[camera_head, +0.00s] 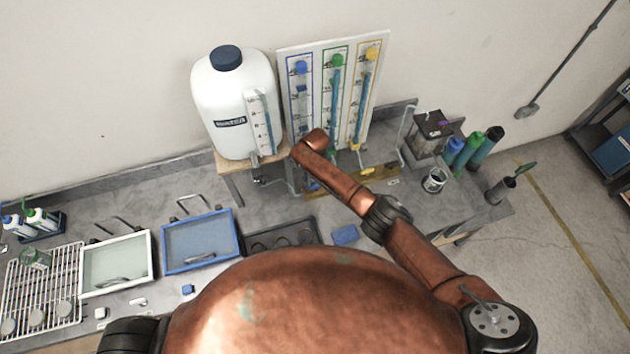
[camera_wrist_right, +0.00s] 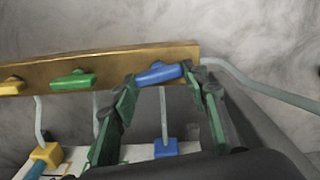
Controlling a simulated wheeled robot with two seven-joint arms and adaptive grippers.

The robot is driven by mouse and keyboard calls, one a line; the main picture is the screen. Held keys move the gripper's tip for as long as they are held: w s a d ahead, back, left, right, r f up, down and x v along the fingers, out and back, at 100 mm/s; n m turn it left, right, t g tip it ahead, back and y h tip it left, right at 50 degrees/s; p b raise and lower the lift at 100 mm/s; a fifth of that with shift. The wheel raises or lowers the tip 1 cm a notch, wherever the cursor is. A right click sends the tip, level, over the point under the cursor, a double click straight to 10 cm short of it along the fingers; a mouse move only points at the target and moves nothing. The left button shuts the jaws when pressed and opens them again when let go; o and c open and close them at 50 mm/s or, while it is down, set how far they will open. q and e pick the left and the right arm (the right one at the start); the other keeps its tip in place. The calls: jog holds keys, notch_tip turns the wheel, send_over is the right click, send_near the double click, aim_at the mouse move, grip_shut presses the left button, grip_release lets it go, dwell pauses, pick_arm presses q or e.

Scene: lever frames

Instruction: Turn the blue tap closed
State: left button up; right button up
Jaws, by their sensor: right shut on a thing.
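The blue tap (camera_wrist_right: 158,74) has a bar-shaped handle on a brass rail (camera_wrist_right: 120,58) in the right wrist view. The handle lies nearly along the rail, its right end slightly raised in the picture. My right gripper (camera_wrist_right: 163,80) has one finger at each end of this handle and is shut on it. My left gripper is not in view.
A green tap (camera_wrist_right: 73,80) and a yellow tap (camera_wrist_right: 12,85) sit on the same rail, left of the blue one. A white tank (camera_head: 232,100) stands left of the gauge board (camera_head: 318,70). Trays, including a blue one (camera_head: 200,241), lie on the bench.

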aim_at(316, 184)
jog(key=shift+m, duration=1)
jog(key=o, duration=1.2)
jog(key=shift+c, duration=0.2)
notch_tip(316, 184, up, 12)
